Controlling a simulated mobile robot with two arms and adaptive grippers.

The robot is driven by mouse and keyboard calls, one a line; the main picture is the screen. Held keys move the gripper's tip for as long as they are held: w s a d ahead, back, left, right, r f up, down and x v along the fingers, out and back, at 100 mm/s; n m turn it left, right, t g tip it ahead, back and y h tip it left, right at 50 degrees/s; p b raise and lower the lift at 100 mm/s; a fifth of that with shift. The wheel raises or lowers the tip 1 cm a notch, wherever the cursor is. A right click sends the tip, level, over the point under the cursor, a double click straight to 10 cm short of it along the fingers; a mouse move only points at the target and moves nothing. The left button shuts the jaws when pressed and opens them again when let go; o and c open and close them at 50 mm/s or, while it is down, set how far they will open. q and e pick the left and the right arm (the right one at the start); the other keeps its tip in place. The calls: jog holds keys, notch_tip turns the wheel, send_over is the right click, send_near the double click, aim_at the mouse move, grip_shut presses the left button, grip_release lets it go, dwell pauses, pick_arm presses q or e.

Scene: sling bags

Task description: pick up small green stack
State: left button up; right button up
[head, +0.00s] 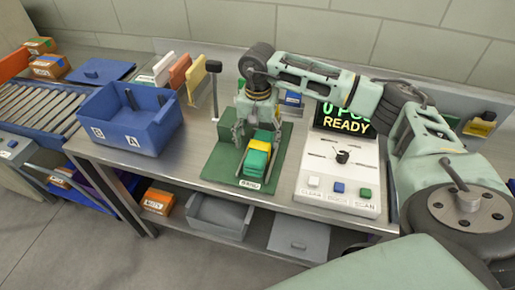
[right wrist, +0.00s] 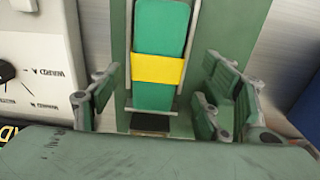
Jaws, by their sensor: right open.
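The small green stack (head: 256,160) with a yellow band sits on a green board (head: 222,164) on the metal bench. In the right wrist view the stack (right wrist: 158,98) stands in a narrow light-edged holder, with its yellow band across the middle. My right gripper (head: 257,130) is open above the far end of the stack. In the right wrist view its fingers (right wrist: 160,100) are spread on both sides of the stack, with gaps between. Whether they reach down to its level I cannot tell. My left gripper is not in view.
A white console (head: 340,176) with buttons and a READY display (head: 346,122) stands right of the board. A blue bin (head: 131,138) is at the left. A thin black-topped post (head: 214,95) rises behind the board. Upright coloured folders (head: 180,72) stand at the back.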

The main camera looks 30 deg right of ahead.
aim_at(259, 145)
jog(key=shift+s+f+p, duration=0.65)
jog(key=shift+f+p, duration=0.2)
jog(key=shift+f, duration=0.1)
jog(key=shift+w+f, duration=0.2)
jog(key=shift+f, duration=0.4)
jog(key=shift+w+f, duration=0.15)
jog(key=shift+f, duration=0.45)
jog(key=shift+w+f, duration=0.1)
jog(key=shift+f, duration=0.05)
jog(key=shift+c, duration=0.9)
jog(key=c, duration=1.1)
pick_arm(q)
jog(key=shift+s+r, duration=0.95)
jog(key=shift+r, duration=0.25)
pick_arm(e)
jog(key=shift+c, duration=0.4)
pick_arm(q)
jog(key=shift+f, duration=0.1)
